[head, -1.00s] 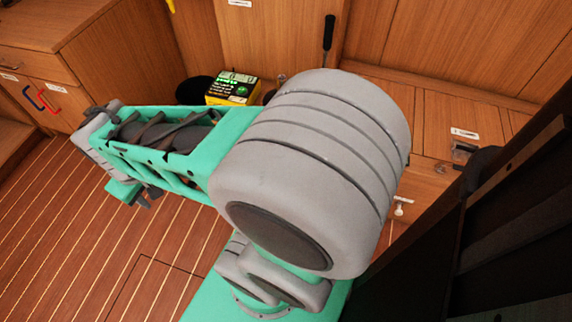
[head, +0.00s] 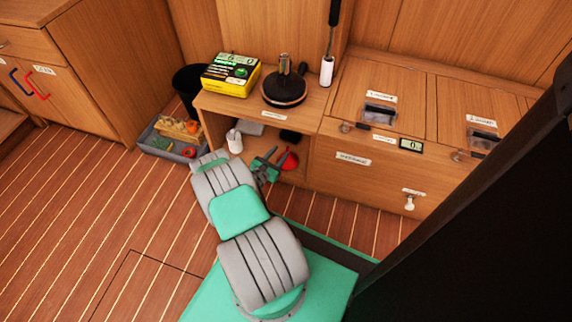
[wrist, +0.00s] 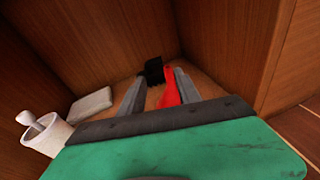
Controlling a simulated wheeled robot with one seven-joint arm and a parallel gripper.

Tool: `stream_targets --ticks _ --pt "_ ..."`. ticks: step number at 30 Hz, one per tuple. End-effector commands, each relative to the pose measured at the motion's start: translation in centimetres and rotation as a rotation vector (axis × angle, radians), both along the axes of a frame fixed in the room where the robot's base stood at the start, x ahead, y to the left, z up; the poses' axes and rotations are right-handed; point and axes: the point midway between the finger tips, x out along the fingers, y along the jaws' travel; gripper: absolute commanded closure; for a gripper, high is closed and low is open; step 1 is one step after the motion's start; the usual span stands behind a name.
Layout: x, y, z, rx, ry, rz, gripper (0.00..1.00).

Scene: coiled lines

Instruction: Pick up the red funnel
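The red funnel (head: 290,161) is inside the open compartment under the wooden counter, at its right part. In the wrist view the red funnel (wrist: 170,88) shows between the two grey fingers, closer to the right finger. Part of it is hidden by that finger and the gripper body. My gripper (head: 274,159) is at the compartment opening, just left of the funnel in the head view. In the wrist view my gripper (wrist: 160,82) is open, with a clear gap between its fingers. Whether a finger touches the funnel cannot be told.
In the compartment are a white mortar with pestle (wrist: 46,134), a pale flat block (wrist: 92,104) and a black object (wrist: 154,70) behind the funnel. Wooden walls enclose it closely. A grey tray (head: 150,142) stands on the floor at left; a yellow device (head: 230,78) sits on the counter.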

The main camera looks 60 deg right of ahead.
Motion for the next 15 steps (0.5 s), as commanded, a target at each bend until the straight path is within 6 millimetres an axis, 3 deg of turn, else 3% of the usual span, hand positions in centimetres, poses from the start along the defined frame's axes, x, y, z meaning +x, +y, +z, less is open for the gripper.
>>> stream_targets --ticks 5,15 --pt "-1.3 -1.4 -0.9 -0.032 0.074 0.017 0.60" --pt "-2.1 -6.8 -2.0 -0.029 0.070 0.015 0.60"
